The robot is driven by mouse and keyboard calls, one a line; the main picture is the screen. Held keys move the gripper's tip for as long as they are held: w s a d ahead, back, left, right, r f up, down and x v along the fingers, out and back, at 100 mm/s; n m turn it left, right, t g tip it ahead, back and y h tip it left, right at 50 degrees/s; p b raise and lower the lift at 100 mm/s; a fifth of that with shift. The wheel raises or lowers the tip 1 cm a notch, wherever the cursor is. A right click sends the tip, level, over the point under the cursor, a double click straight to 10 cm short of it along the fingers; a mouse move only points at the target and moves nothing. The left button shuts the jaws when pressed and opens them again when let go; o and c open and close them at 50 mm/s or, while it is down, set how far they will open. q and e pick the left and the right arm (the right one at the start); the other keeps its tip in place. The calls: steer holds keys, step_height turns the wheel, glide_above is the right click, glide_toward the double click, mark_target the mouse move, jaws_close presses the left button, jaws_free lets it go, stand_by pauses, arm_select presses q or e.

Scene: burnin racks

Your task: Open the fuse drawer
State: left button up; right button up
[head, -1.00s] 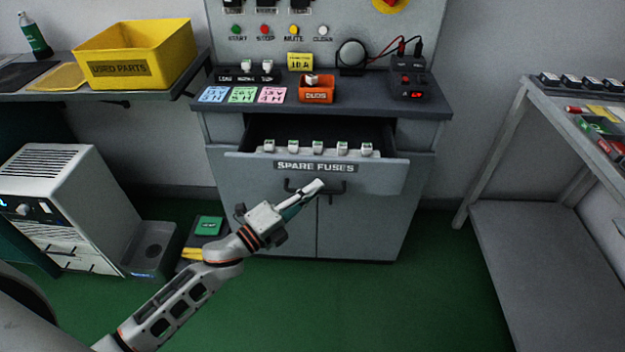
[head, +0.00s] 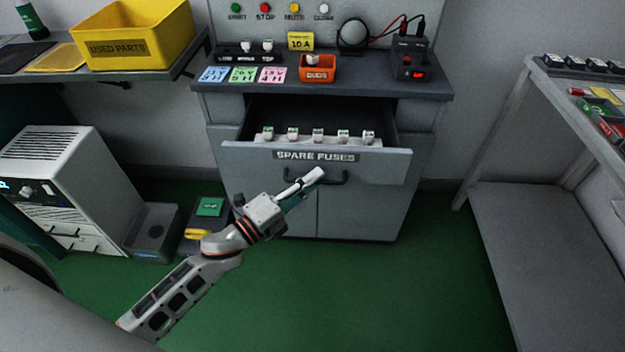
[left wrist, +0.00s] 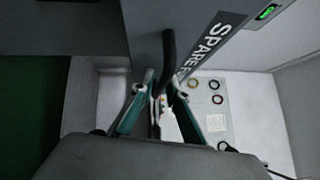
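The fuse drawer, labelled SPARE FUSES (head: 370,163), stands pulled out of the grey cabinet. Several white fuses with green marks sit in a row inside it. Its black bar handle (head: 343,178) is on the front face. My right gripper is not in view.
The counter above holds an orange fuse bin (head: 317,70), coloured cards and a black meter (head: 410,62). A yellow used-parts bin (head: 135,35) is on the left shelf. A white machine (head: 65,175) stands at left, a grey bench (head: 545,240) at right. The green floor (head: 350,290) in front is clear.

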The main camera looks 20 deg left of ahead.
arm_select(q)
steer(key=shift+s, duration=0.1)
steer(key=v, duration=1.1)
steer(key=shift+s+a, duration=0.25)
steer(key=shift+s, duration=0.05)
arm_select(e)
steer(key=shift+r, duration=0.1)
arm_select(q)
steer(key=shift+f, duration=0.1)
steer(key=s+d+f+n+g+y+p, duration=0.1)
steer(key=s+f+n+g+y+p, duration=0.2)
steer(key=s+f+n, duration=0.3)
steer(key=s+d+f+n+g+y+p, duration=0.2)
steer(key=s+f+n+p, duration=0.3)
steer(key=n, duration=1)
steer(key=s+f+g+y, duration=0.1)
steer(key=s, duration=0.2)
steer(key=shift+s+d+f+g+y, duration=0.3)
steer(key=shift+s+y, duration=0.05)
steer(key=shift+y, duration=0.05)
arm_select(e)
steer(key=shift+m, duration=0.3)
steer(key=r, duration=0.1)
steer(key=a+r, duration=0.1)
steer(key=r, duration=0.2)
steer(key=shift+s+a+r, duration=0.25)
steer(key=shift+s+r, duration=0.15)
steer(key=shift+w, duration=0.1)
